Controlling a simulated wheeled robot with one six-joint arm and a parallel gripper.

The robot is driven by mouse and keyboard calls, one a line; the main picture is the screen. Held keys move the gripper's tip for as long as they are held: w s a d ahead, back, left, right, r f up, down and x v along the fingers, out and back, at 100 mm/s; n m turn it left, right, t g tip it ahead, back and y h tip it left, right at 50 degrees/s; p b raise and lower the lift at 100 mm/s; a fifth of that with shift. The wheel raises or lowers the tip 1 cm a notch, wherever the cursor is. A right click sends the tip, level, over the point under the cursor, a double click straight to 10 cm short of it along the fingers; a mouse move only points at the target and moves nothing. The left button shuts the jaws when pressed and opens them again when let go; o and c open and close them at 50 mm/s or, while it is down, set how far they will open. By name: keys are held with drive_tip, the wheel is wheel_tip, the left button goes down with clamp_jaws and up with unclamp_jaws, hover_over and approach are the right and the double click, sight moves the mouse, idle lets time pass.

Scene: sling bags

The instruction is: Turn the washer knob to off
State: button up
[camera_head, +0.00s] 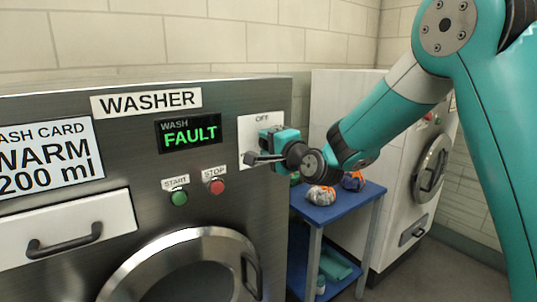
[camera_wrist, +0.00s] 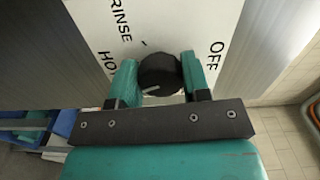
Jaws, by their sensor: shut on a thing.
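The washer (camera_head: 60,105) is a grey metal machine at the left in the head view. Its display (camera_head: 190,132) reads "WASH FAULT" in green. A white dial plate (camera_head: 256,124) with "OFF" at its top is at the right of its front. In the wrist view the plate (camera_wrist: 150,22) shows "RINSE", a partly hidden "HO" label and "OFF". The round black knob (camera_wrist: 158,70) has a pale mark on its lower edge, away from "OFF". My gripper (camera_wrist: 160,76) is shut on the knob, one teal finger on each side. In the head view my gripper (camera_head: 266,152) hides the knob.
Below the display are a green start button (camera_head: 180,198) and a red stop button (camera_head: 217,187). A drawer handle (camera_head: 65,241) and door (camera_head: 185,265) are lower. A blue table (camera_head: 340,206) with colourful bundles (camera_head: 321,195) stands right, before a white machine (camera_head: 345,120).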

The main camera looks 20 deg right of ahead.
drive_tip(key=n+b, duration=0.2)
drive_tip(key=f+n+b, duration=0.1)
drive_tip(key=n+b, duration=0.1)
drive_tip(key=shift+n+b, duration=0.3)
drive_tip(key=shift+b, duration=0.1)
drive_tip(key=n+b, duration=0.3)
drive_tip(key=b, duration=0.1)
drive_tip(key=shift+n, duration=0.4)
drive_tip(key=n+b, duration=0.3)
drive_tip(key=b, duration=0.1)
drive_tip(key=shift+d+n, duration=0.1)
drive_tip(key=shift+n, duration=0.2)
drive_tip(key=n+b, duration=0.8)
drive_tip(key=n, duration=0.1)
drive_tip(key=shift+w+d, duration=0.1)
drive_tip(key=shift+d, duration=0.05)
drive_tip(key=n+b, duration=0.3)
drive_tip(key=shift+r+n, duration=0.1)
drive_tip(key=shift+n, duration=0.2)
drive_tip(key=n+b, duration=0.2)
drive_tip(key=n, duration=0.1)
drive_tip(key=shift+d+n, duration=0.1)
drive_tip(key=shift+n, duration=0.2)
drive_tip(key=shift+r+n+b, duration=0.25)
drive_tip(key=shift+n+b, duration=0.75)
drive_tip(key=shift+n, duration=0.8)
